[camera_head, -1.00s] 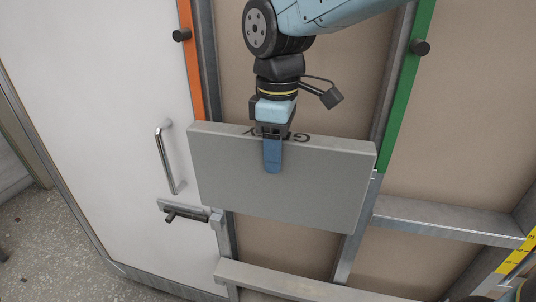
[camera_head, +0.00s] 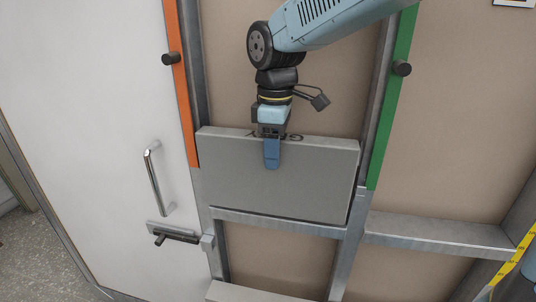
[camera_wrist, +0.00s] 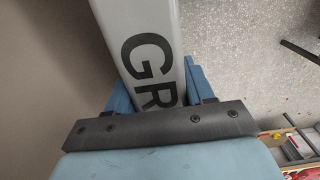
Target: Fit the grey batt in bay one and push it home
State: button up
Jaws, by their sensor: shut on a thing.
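The grey batt (camera_head: 275,178), a flat slab with dark lettering on its top edge, stands upright between the orange-marked stud (camera_head: 180,90) and the green-marked stud (camera_head: 388,110). Its lower edge is just above or on a metal crosspiece (camera_head: 280,223). I cannot tell how deep it sits between the studs. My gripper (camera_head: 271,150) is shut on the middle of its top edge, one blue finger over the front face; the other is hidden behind. In the wrist view the batt's lettered edge (camera_wrist: 145,45) lies between both fingers.
A white door with a handle (camera_head: 158,178) and a latch (camera_head: 175,234) is at left. Another crosspiece (camera_head: 420,230) spans the right bay. Yellow marked tape (camera_head: 522,250) is at lower right.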

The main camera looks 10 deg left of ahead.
jog(key=shift+w+d+f, duration=0.1)
jog(key=shift+w+f, duration=0.4)
jog(key=shift+f, duration=0.15)
jog(key=shift+w+f, duration=0.45)
jog(key=shift+f, duration=0.2)
jog(key=o, duration=1.2)
jog(key=shift+o, duration=0.2)
